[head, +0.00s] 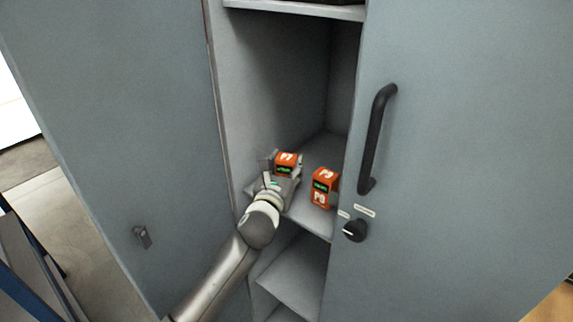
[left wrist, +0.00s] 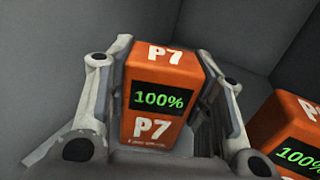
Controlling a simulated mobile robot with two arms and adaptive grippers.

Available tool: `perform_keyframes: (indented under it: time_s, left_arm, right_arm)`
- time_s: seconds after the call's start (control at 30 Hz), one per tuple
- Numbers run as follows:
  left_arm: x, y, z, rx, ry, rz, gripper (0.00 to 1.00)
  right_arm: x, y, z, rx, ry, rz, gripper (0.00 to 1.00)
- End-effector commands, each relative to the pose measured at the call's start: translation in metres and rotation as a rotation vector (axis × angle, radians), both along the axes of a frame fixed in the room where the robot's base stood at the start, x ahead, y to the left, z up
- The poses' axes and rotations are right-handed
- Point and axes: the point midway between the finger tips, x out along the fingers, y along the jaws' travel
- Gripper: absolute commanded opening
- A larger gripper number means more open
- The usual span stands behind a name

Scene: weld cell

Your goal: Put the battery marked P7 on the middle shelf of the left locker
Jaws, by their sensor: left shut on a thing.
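The orange battery marked P7 (head: 287,158) is between the fingers of my left gripper (head: 282,168), inside the open locker at the level of a grey shelf (head: 300,212). In the left wrist view the P7 battery (left wrist: 160,95) stands upright, its display reading 100%, with the left gripper (left wrist: 165,110) shut on it from both sides. Whether its base touches the shelf is hidden. A second orange battery, marked P9 (head: 325,187), stands on the shelf to the right; part of it shows in the left wrist view (left wrist: 290,135). My right gripper is not in view.
The left door (head: 120,130) stands open. A grey door with a black handle (head: 376,140) and a dark knob (head: 354,230) borders the opening on the right. Another shelf (head: 295,10) is above, and a lower compartment (head: 295,275) is below. Free shelf shows behind the batteries.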

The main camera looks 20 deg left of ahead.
Motion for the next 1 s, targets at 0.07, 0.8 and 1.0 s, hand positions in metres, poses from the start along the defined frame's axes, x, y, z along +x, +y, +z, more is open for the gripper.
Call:
perform_keyframes:
  time_s: [0.07, 0.8, 1.0]
  left_arm:
    - [0.0, 0.0, -0.001, 0.001, 0.001, 0.0, 0.54]
    - [-0.032, -0.002, 0.001, 0.003, 0.001, -0.002, 0.69]
    - [-0.074, -0.003, 0.0, 0.002, 0.002, -0.002, 0.69]
  right_arm:
    - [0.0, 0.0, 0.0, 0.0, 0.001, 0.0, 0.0]
    - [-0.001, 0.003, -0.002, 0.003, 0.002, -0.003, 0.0]
    - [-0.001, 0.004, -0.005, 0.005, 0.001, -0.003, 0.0]
